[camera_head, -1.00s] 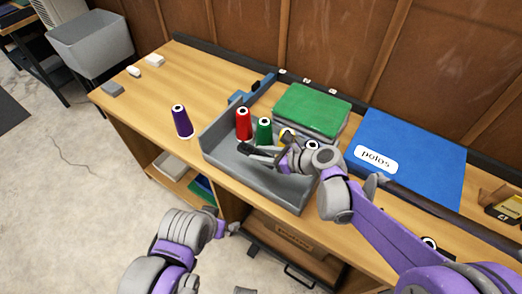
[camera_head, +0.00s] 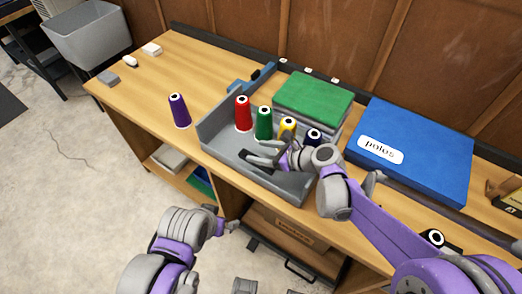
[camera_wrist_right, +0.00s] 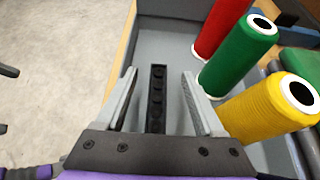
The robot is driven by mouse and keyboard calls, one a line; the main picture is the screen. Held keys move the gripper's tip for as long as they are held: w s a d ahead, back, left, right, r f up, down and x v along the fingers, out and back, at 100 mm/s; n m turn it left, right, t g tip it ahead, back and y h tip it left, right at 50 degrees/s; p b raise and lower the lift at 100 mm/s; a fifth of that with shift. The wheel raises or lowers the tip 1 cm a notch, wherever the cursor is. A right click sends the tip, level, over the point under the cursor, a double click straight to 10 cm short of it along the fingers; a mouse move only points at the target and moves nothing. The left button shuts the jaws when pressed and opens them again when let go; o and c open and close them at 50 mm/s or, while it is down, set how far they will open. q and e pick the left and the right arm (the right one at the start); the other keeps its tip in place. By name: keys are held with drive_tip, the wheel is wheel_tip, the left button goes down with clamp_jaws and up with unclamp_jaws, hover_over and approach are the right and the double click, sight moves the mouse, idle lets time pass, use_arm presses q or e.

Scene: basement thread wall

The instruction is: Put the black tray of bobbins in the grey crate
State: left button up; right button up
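The black tray of bobbins (camera_wrist_right: 157,98) is a narrow black strip with a row of round bobbins. It lies in a grey open-topped box on the bench; in the head view the tray (camera_head: 259,159) is partly hidden by my right gripper (camera_head: 264,153). In the wrist view the right gripper (camera_wrist_right: 160,78) is open, one finger on each side of the tray with gaps visible. A grey crate (camera_head: 92,45) stands at the upper left, beyond the bench end. My left gripper (camera_head: 228,226) is low in front of the bench, too small to read.
The grey box (camera_head: 219,150) also holds red (camera_head: 243,115), green (camera_head: 264,124), yellow and dark thread cones. A purple cone (camera_head: 179,112) stands left of it. Green (camera_head: 312,98) and blue (camera_head: 415,148) stacks lie to the right. The bench's left part is mostly clear.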

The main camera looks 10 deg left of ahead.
use_arm(q)
drive_tip(key=shift+r+p, duration=0.65)
use_arm(e)
wheel_tip(320, 180, up, 10)
use_arm(q)
drive_tip(key=shift+d, duration=0.15)
use_arm(e)
drive_tip(key=shift+d, duration=0.1)
